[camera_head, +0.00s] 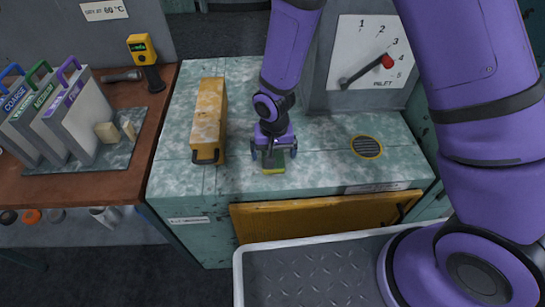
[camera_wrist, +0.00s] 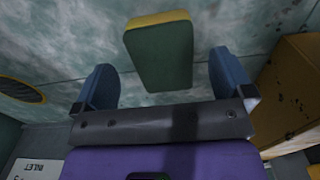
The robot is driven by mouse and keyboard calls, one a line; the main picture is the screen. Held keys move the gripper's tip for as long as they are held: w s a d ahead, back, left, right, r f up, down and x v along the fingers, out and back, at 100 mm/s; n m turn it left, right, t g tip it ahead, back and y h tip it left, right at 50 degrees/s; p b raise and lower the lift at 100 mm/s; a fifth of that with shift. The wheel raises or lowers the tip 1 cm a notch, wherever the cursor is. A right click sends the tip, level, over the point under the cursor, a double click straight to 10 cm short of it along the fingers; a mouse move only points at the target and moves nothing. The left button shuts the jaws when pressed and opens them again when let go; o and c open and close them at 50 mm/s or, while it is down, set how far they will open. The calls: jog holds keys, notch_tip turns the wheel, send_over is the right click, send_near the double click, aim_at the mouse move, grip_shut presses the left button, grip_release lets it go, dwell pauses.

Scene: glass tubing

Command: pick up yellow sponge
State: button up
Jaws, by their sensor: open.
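The sponge (camera_head: 274,168) lies on the pale green mottled counter top, with a dark green face and a yellow edge. It also shows in the wrist view (camera_wrist: 161,55), near the top centre. My gripper (camera_head: 273,153) is over the sponge, pointing down, and hides part of it in the head view. In the wrist view my gripper (camera_wrist: 162,85) is open, its blue fingers on either side of the sponge's near end. I see gaps between the fingers and the sponge. The sponge reaches beyond the fingertips in that view.
A worn yellow box with a dark handle (camera_head: 208,120) stands close left of my gripper. A round yellow-rimmed grate (camera_head: 366,147) is to the right. A grey box with a lever dial (camera_head: 372,62) stands behind. A grey tray (camera_head: 300,275) is in front, below the counter.

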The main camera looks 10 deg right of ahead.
jog(key=shift+a+f, duration=0.1)
jog(key=shift+f, duration=1.5)
jog(key=c, duration=1.1)
jog(key=shift+o, duration=0.2)
jog(key=shift+r, duration=0.15)
